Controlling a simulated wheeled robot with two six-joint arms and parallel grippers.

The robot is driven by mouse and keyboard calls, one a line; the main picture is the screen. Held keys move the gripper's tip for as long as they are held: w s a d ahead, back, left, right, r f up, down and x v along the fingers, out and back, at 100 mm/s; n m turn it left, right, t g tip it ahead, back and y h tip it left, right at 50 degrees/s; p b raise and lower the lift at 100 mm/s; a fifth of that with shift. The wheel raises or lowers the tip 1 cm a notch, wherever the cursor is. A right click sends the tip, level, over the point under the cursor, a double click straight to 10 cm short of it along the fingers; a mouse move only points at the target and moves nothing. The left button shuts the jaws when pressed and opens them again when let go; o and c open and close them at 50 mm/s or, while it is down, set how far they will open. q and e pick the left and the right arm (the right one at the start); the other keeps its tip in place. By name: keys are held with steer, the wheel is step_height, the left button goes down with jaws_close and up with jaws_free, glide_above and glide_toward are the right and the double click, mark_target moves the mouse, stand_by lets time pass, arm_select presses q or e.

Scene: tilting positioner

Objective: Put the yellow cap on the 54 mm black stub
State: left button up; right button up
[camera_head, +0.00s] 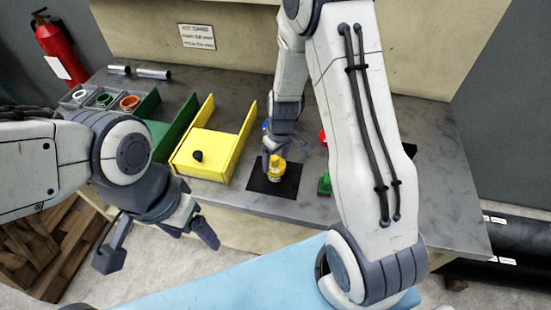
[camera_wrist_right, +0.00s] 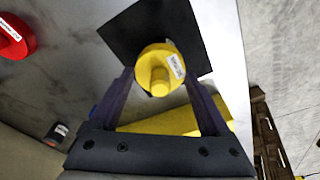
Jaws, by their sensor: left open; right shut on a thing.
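The yellow cap (camera_head: 277,168) is over the black square mat (camera_head: 262,184) on the bench. In the right wrist view the cap (camera_wrist_right: 151,54) shows its round top, a central knob and a white label. My right gripper (camera_head: 272,158) is shut on the cap, one finger on each side. Whether a stub is under the cap, and whether the cap touches anything below, I cannot tell. A small black round piece (camera_head: 197,156) is in the yellow tray. My left gripper (camera_head: 157,245) is open and empty, in front of the bench.
The yellow tray (camera_head: 208,167) and a green tray (camera_head: 170,138) stand left of the mat. A red part (camera_head: 322,136) and a green part (camera_head: 324,184) are right of it, partly behind my right arm. Grey bins (camera_head: 77,97) and metal tubes (camera_head: 153,73) are at back left.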

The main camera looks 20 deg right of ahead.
mark_target(278, 167)
steer(key=o, duration=1.2)
steer(key=shift+c, duration=0.2)
steer(key=shift+r, duration=0.15)
step_height(278, 167, up, 10)
steer(key=s+b, duration=0.1)
steer(key=s+a+r+n, duration=0.2)
steer(key=s+a+r, duration=0.3)
steer(key=s+a, duration=0.65)
steer(key=s+a+r+g+b, duration=0.1)
steer(key=s+a+r, duration=0.1)
steer(key=s, duration=0.9)
steer(key=shift+s+a+n, duration=0.15)
steer(key=shift+a+n, duration=0.15)
steer(key=shift+n, duration=0.1)
